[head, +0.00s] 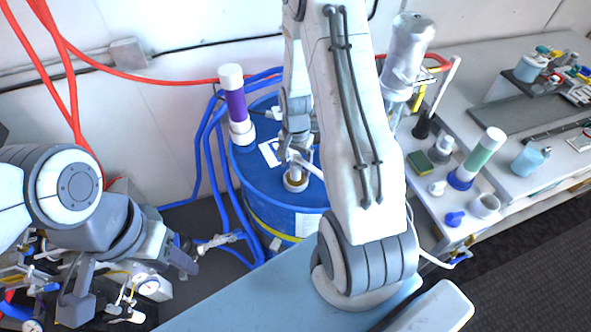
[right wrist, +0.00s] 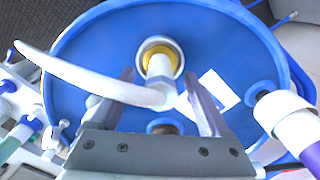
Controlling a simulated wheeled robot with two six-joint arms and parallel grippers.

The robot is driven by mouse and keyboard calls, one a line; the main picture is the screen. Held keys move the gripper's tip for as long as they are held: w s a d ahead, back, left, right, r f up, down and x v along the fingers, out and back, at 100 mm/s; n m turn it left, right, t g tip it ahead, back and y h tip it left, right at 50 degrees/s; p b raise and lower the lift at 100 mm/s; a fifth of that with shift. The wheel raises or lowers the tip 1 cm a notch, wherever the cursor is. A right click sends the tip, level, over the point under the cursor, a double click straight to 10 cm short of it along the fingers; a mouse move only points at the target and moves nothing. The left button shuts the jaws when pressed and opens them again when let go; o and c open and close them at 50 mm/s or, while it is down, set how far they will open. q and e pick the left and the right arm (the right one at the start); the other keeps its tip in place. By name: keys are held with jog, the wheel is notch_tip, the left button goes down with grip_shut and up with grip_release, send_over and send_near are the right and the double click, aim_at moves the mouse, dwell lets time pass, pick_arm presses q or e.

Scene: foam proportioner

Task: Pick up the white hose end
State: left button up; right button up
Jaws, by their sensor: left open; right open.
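The white hose end (right wrist: 163,82) stands in a yellow-ringed opening on top of the blue drum (right wrist: 85,88). In the right wrist view its hose curves away to the left. In the head view the white hose end (head: 293,173) shows small on the drum (head: 262,190), partly covered by my right arm. My right gripper (right wrist: 158,75) is open above the drum, its fingers on either side of the hose end; contact cannot be told. It also shows in the head view (head: 296,150). My left gripper (head: 132,290) is open and empty at the lower left, away from the drum.
A white-and-purple cylinder (head: 236,105) stands on the drum's left rim. Blue hoses (head: 203,150) run beside the drum. A bench (head: 520,170) on the right holds a white-and-green cylinder (head: 480,155) and small parts. Gauges and fittings (head: 148,287) lie near my left gripper.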

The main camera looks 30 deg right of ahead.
jog(key=shift+f, duration=0.1)
jog(key=shift+c, duration=0.3)
grip_shut()
